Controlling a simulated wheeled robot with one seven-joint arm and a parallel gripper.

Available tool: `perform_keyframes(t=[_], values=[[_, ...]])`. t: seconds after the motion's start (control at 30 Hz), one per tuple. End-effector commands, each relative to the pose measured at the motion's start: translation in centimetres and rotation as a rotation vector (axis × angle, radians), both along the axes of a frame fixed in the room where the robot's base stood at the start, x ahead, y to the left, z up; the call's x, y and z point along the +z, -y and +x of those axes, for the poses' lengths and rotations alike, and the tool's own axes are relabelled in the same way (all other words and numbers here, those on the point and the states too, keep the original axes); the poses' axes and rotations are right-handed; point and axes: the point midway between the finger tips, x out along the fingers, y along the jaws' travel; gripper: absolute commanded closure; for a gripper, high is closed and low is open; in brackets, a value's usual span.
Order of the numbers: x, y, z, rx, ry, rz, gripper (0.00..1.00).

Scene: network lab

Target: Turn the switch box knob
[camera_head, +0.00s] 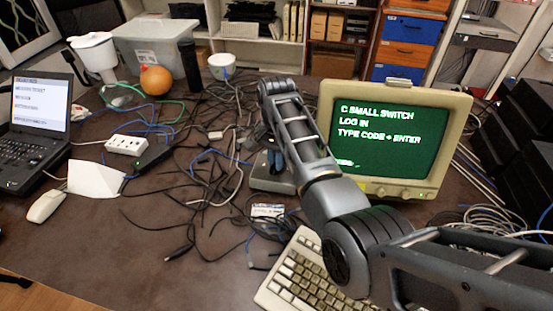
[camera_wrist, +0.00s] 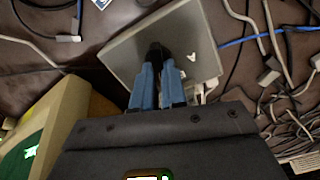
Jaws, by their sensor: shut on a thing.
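The switch box is a flat grey box (camera_wrist: 198,35) on the table in the wrist view. Its dark knob (camera_wrist: 154,51) stands between the blue fingertips of my gripper (camera_wrist: 159,68), which is shut on it. A small white mark shows on the box's face to the right of the knob. In the head view the box (camera_head: 268,182) lies left of the monitor, and my arm hides much of it. My gripper (camera_head: 275,160) reaches down onto it there; the knob is hidden in that view.
A beige monitor (camera_head: 452,110) with green screen stands right of the box. A keyboard (camera_head: 302,278) lies in front, partly under my arm. Tangled cables (camera_head: 200,145) spread left of the box. A laptop (camera_head: 38,118), power strip (camera_head: 126,145) and orange ball (camera_head: 156,80) are further left.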

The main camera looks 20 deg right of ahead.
Motion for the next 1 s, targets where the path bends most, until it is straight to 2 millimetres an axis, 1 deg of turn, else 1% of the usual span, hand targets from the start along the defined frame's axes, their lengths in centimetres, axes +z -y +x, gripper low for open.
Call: perform_keyframes(t=[0.37, 0.57, 0.77, 1.0], values=[[0.02, 0.05, -0.04, -0.017, -0.001, -0.001, 1.0], [0.08, 0.08, -0.05, -0.056, -0.001, -0.001, 1.0], [0.21, 0.14, -0.11, -0.16, 0.0, -0.001, 1.0], [0.22, 0.16, -0.24, -0.351, 0.0, -0.001, 1.0]])
